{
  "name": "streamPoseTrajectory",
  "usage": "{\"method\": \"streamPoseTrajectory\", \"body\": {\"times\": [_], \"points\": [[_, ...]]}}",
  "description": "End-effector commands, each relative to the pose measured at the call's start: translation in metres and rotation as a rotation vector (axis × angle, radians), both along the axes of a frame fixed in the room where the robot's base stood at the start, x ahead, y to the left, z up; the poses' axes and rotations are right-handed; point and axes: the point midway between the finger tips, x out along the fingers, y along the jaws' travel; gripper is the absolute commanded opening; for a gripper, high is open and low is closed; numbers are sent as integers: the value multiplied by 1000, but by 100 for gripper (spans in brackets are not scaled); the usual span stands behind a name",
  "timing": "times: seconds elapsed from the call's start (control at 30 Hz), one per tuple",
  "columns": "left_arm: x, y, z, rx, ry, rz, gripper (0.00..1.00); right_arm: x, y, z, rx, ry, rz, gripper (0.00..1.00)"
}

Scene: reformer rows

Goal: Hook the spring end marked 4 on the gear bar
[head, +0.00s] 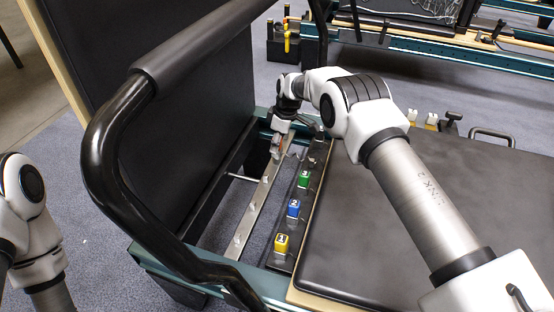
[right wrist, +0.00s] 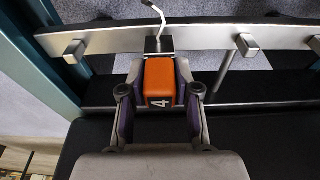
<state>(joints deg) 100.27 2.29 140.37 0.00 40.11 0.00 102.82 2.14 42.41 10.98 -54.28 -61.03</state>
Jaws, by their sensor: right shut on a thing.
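The orange spring end marked 4 (right wrist: 160,82) is between the fingers of my right gripper (right wrist: 160,108), which is shut on it. In the head view the right gripper (head: 281,138) is at the far end of the gear bar. The silver gear bar (head: 258,203) carries several pegs and crosses the right wrist view (right wrist: 200,40) just beyond the spring end. A thin bent metal wire (right wrist: 161,18) rises past the bar from the block's front. I cannot tell whether it touches the bar. My left gripper is out of view; only its arm shows.
The yellow 1 (head: 281,243), blue 2 (head: 293,208) and green 3 (head: 304,179) spring ends stand in a row right of the bar. A black curved handle bar (head: 110,110) arches on the left. A black padded carriage (head: 430,220) lies on the right.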

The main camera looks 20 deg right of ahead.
Motion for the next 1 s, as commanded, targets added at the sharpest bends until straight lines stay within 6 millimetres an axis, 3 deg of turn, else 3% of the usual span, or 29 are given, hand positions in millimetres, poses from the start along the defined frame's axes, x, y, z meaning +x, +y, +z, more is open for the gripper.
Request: {"method": "streamPoseTrajectory", "body": {"times": [0.77, 0.8, 0.87, 1.0], "points": [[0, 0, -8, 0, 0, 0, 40, 0, 0, -18, 0, 1, 0, 4], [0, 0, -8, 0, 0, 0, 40, 0, 0, -18, 0, 1, 0, 39], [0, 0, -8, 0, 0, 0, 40, -1, 0, -18, 0, 1, 0, 60], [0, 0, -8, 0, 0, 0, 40, 0, 0, -17, 0, 1, 0, 61]]}}
